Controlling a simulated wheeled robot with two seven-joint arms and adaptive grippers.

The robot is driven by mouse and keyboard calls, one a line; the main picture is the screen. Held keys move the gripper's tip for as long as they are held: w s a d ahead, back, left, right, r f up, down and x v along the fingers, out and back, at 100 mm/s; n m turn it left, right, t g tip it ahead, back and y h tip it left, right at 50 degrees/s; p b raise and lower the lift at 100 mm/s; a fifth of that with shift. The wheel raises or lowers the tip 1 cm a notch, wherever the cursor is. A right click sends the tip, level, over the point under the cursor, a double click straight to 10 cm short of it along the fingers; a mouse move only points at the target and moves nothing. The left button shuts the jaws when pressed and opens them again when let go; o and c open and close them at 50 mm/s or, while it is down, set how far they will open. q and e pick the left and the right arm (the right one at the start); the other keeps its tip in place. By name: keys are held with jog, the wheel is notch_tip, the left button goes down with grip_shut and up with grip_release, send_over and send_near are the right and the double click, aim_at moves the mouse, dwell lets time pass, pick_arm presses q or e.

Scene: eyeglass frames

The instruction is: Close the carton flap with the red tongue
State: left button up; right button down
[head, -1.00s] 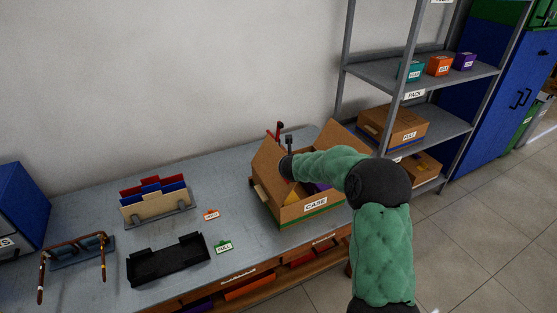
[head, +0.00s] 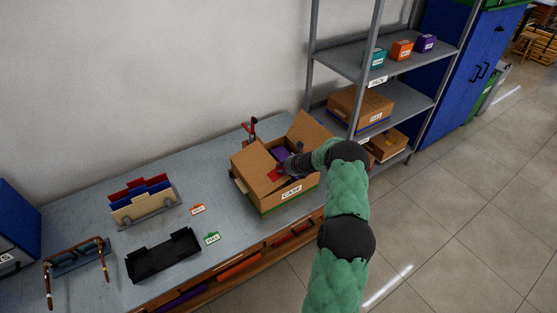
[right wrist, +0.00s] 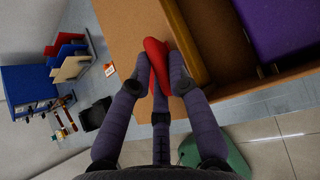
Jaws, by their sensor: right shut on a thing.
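The open carton (head: 264,212), labelled CASE, stands on the table. Its left flap (head: 256,170) leans inward over the opening, and its right flap (head: 309,129) stands up and outward. The red tongue (head: 276,174) is at the left flap's edge; it also shows in the right wrist view (right wrist: 155,58). My right gripper (right wrist: 160,88) is shut on the red tongue, fingers against it beside the brown cardboard. In the head view my right gripper (head: 289,167) is over the opening, partly hidden by its own arm. A purple item (right wrist: 281,25) lies inside the carton. My left gripper is not in view.
A black tray (head: 163,256), a file holder (head: 146,206) and eyeglasses (head: 76,256) on a stand are on the left. A red-and-dark upright object (head: 250,130) stands behind the carton. A metal shelf (head: 400,103) with boxes is at the right.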

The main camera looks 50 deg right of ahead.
jog(key=shift+s+d+f+y, duration=0.1)
jog(key=shift+d+f+y, duration=0.15)
jog(key=shift+f, duration=0.2)
jog(key=shift+d+f+y, duration=0.15)
jog(key=shift+d+f, duration=0.05)
jog(key=shift+f, duration=0.25)
jog(key=shift+d+f+m+t+y+b, duration=0.15)
jog(key=shift+f+m+t+y+b, duration=0.15)
jog(key=shift+f, duration=0.25)
jog(key=shift+d+f+m+t+y+b, duration=0.15)
jog(key=shift+f+m+y, duration=0.15)
jog(key=shift+f+y, duration=0.15)
jog(key=c, duration=1.1)
grip_release()
jog(key=shift+c, duration=0.2)
jog(key=shift+s, duration=0.1)
jog(key=v, duration=1.2)
jog(key=shift+a+r, duration=0.1)
jog(key=shift+a, duration=0.05)
